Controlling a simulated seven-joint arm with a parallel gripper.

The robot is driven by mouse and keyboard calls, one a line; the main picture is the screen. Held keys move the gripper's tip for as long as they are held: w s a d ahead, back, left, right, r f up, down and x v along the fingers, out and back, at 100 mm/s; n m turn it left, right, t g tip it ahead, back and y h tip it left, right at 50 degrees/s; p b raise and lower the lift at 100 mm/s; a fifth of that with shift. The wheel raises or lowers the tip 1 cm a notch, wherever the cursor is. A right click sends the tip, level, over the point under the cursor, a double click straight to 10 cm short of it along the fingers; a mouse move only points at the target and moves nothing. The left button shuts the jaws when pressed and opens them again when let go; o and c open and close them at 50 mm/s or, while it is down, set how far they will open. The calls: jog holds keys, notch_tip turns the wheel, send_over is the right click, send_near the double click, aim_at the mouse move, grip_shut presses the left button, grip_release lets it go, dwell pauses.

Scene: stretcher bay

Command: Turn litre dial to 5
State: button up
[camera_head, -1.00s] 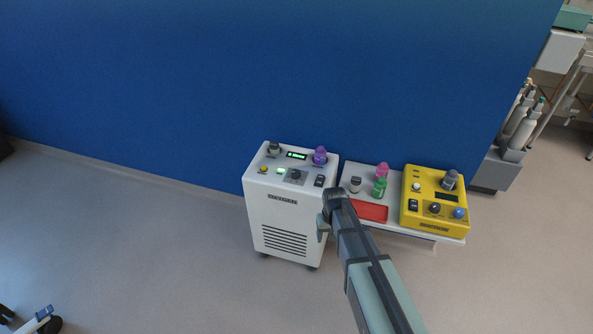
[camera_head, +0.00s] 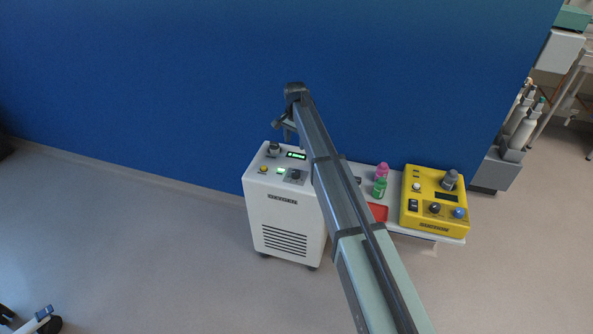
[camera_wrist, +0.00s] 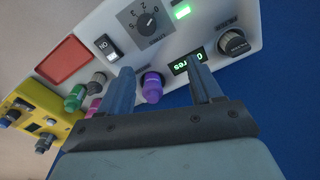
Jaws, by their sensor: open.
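The white machine (camera_head: 283,225) stands against the blue wall. A dark dial with a numbered scale (camera_head: 295,175) is on its top panel; in the wrist view this dial (camera_wrist: 149,20) shows at the top, its pointer setting too small to read surely. My gripper (camera_head: 287,132) is open and empty, above the machine's back edge. In the wrist view its fingers (camera_wrist: 165,70) are spread, with a purple knob (camera_wrist: 153,88) and a lit green display (camera_wrist: 187,64) showing between or beside them. The numbered dial lies beyond the fingertips, not touched.
A second dark knob (camera_head: 274,149) is at the machine's back left; a yellow button (camera_head: 263,169) is at its left. An ON switch (camera_wrist: 107,48) is beside the numbered dial. A yellow device (camera_head: 436,200), green bottle (camera_head: 379,187) and red tray (camera_head: 378,211) are to the right.

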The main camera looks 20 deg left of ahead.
aim_at(297, 171)
jog(key=f+m, duration=0.2)
jog(key=f, duration=0.2)
jog(key=s+f+m, duration=0.1)
jog(key=f+m, duration=0.1)
jog(key=f, duration=0.3)
jog(key=d+f+m+g, duration=0.1)
jog(key=f+m, duration=0.2)
jog(key=f, duration=0.1)
jog(key=shift+s+f+h, duration=0.3)
jog(key=shift+s+f, duration=0.1)
jog(key=shift+c, duration=0.5)
jog(key=c, duration=1)
jog(key=shift+o, duration=0.2)
